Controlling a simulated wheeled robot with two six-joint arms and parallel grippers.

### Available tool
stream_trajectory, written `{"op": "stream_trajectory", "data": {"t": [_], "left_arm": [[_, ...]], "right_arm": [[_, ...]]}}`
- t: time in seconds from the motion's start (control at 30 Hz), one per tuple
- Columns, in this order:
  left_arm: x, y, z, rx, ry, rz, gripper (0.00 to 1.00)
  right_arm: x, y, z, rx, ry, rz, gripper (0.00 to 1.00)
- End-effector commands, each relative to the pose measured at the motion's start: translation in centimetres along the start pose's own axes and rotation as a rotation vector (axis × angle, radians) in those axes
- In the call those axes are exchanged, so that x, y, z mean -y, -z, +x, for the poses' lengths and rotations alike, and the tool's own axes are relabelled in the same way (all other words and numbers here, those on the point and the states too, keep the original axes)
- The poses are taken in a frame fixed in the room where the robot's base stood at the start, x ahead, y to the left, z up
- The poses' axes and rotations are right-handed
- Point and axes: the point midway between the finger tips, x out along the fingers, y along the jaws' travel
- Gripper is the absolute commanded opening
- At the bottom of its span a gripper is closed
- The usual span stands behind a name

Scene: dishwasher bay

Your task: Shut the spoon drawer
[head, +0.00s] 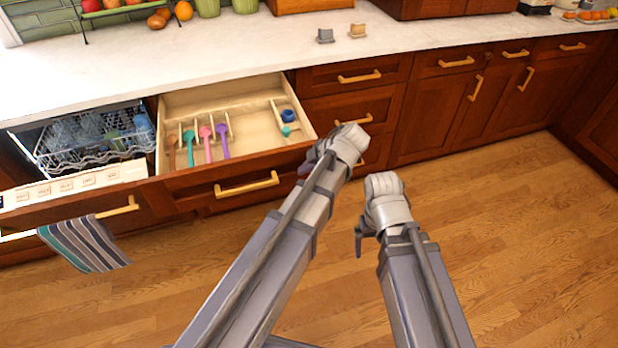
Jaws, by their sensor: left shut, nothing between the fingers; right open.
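The spoon drawer (262,132) stands pulled out below the counter, its pale wooden inside showing. In it lie a brown spoon (171,150), a teal spoon (189,150), a pink spoon (206,146) and a purple spoon (223,142), with blue and teal items in the right section. A gold bar handle (247,186) is on its front. My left gripper (309,164) is shut and empty at the drawer's right front corner; I cannot tell whether it touches. My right gripper (359,243) is open and empty, lower and to the right, over the floor.
The dishwasher (75,185) is open at the left, its rack (90,145) pulled out, with a striped towel (84,244) hanging on its front. Closed drawers (355,75) and cabinets are to the right. The wooden floor (500,230) at right is clear.

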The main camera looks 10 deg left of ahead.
Motion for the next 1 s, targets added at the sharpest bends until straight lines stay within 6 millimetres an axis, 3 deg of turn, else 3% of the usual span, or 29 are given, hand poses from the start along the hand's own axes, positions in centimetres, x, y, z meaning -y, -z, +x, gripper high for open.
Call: {"op": "stream_trajectory", "data": {"t": [0.1,1.0], "left_arm": [[-3.5,-0.2,1.7,-0.002,0.000,-0.005,0.00],[-25.4,-0.2,13.4,0.000,0.000,-0.002,0.00]], "right_arm": [[0.0,0.0,0.0,0.000,0.000,0.000,0.97],[0.0,0.0,0.0,0.000,0.000,0.000,0.97]]}}
